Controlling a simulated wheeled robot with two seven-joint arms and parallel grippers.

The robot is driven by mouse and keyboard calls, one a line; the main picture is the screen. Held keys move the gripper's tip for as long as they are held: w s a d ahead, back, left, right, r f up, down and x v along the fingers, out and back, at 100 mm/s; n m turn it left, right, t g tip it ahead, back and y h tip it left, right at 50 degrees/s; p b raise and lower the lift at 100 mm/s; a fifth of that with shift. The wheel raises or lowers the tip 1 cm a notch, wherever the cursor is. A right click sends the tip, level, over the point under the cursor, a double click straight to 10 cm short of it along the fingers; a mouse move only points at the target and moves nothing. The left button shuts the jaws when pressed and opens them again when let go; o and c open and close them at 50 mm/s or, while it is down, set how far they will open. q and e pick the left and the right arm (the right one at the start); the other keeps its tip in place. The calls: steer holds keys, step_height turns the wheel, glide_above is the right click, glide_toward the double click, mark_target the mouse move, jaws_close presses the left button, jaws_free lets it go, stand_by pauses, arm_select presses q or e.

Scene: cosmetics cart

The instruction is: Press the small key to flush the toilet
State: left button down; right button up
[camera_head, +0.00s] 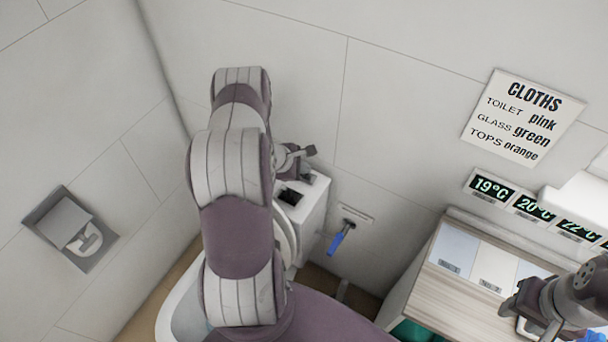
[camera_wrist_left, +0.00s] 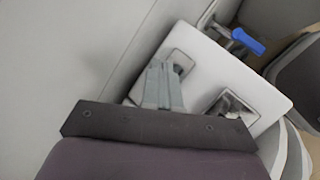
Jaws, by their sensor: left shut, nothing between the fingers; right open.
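The white toilet tank (camera_head: 315,210) stands against the wall, and its top fills the middle of the left wrist view (camera_wrist_left: 262,92). Two dark keys sit in square recesses in its top. The smaller-looking key (camera_wrist_left: 181,66) is beside my left fingertips and partly covered by them. The larger-looking key (camera_wrist_left: 230,106) is to the right and also shows in the head view (camera_head: 290,197). My left gripper (camera_wrist_left: 163,68) is shut and empty, its tips at the smaller recess; contact cannot be told. My right gripper (camera_head: 522,310) is open, over the counter at the right.
A blue-handled valve (camera_head: 338,240) is on the wall right of the tank. A paper holder (camera_head: 72,230) is on the left wall. A wooden counter (camera_head: 455,285) with coloured panels, temperature displays (camera_head: 492,187) and a cloths sign (camera_head: 522,117) are at the right.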

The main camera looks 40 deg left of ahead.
mark_target(303, 175)
arm_select(q)
steer(key=shift+f+b, duration=0.9)
steer(key=shift+b, duration=0.15)
stand_by(0.8)
stand_by(0.3)
steer(key=shift+r+p, duration=0.85)
steer(key=shift+r, duration=0.45)
steer(key=shift+r, duration=0.1)
steer(key=shift+r+p, duration=1.6)
steer(key=shift+r, duration=0.9)
steer(key=shift+f, duration=0.1)
